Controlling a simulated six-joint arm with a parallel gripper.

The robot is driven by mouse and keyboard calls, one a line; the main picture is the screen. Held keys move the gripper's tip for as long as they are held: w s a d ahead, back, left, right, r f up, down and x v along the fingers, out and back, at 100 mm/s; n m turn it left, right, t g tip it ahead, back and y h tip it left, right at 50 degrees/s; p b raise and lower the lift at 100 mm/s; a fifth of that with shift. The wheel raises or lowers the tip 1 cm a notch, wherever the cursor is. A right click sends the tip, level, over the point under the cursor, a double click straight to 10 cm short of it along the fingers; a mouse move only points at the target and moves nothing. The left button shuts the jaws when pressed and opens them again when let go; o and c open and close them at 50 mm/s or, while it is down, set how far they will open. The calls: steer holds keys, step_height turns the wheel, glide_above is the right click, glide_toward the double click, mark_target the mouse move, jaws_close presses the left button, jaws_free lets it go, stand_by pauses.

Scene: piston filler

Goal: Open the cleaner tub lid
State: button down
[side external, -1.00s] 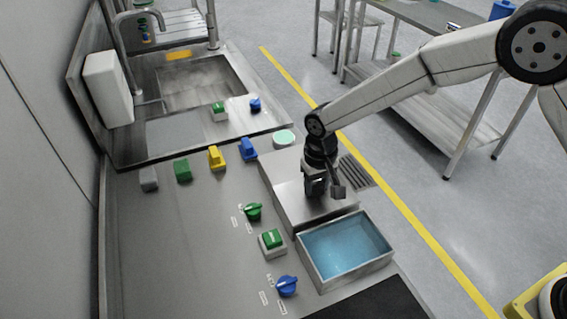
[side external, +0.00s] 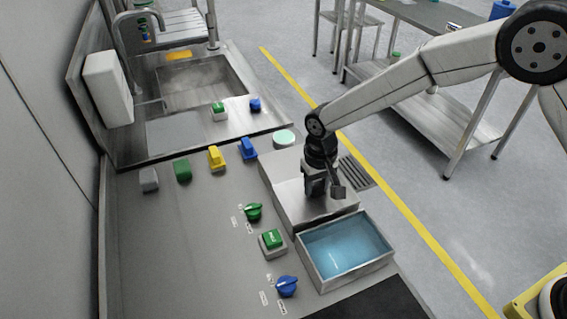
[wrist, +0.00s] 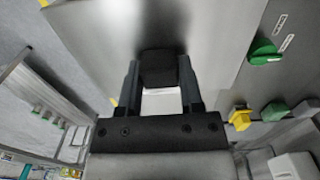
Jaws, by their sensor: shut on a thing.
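A steel tub (side external: 386,262) of blue liquid stands open at the lower middle of the side external view, its liquid uncovered. A flat steel cover (side external: 283,195), which looks like the lid, lies just behind the tub. It also fills much of the wrist view (wrist: 215,35). My gripper (side external: 322,193) points down over this steel cover. In the wrist view my gripper (wrist: 160,90) is shut on a black block-shaped handle (wrist: 158,68) between its two fingers. The handle's base and the lid's far edges are partly hidden.
A green knob (side external: 254,211), a green push button (side external: 272,239) and a blue knob (side external: 287,286) stand left of the tub. Several coloured blocks line the counter behind, near a sink (side external: 200,85). A pale green disc (side external: 284,137) lies behind the cover. The counter's left part is clear.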

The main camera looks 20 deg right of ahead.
steer(key=shift+w, duration=0.1)
steer(key=shift+w+r, duration=0.1)
steer(key=shift+w, duration=5.85)
steer(key=shift+c, duration=1.2)
jaws_free()
step_height(320, 180, up, 8)
